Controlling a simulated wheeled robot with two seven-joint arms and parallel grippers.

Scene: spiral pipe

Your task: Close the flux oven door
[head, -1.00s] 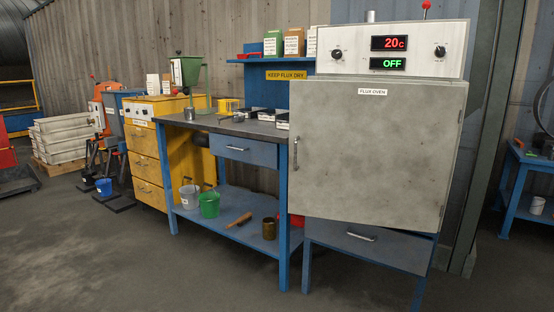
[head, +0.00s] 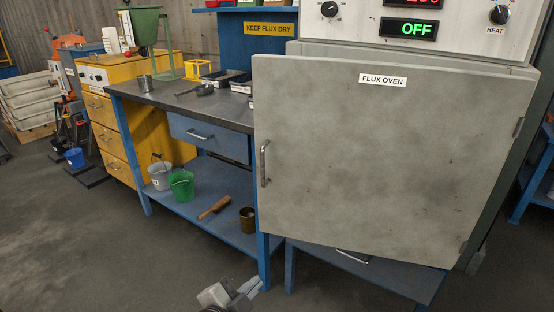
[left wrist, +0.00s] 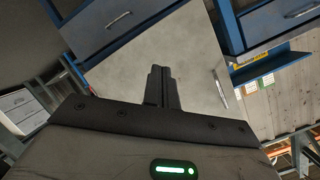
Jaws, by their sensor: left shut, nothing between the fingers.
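The grey flux oven door (head: 385,150) fills the right half of the head view. It stands partly open, its left edge swung out past the oven body (head: 420,54). Its hinges (head: 518,127) are on the right and its metal handle (head: 264,163) is near the left edge. My left gripper (head: 250,288) is at the bottom of the head view, below and in front of the door's lower left corner, apart from the handle. In the left wrist view its fingers (left wrist: 160,75) are shut and empty in front of the door (left wrist: 175,50), with the handle (left wrist: 220,90) to their right. My right gripper is not in view.
A blue workbench (head: 215,107) with a drawer and lower shelf stands left of the oven. A green bucket (head: 181,184), a brush and a brown can stand or lie on the shelf.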

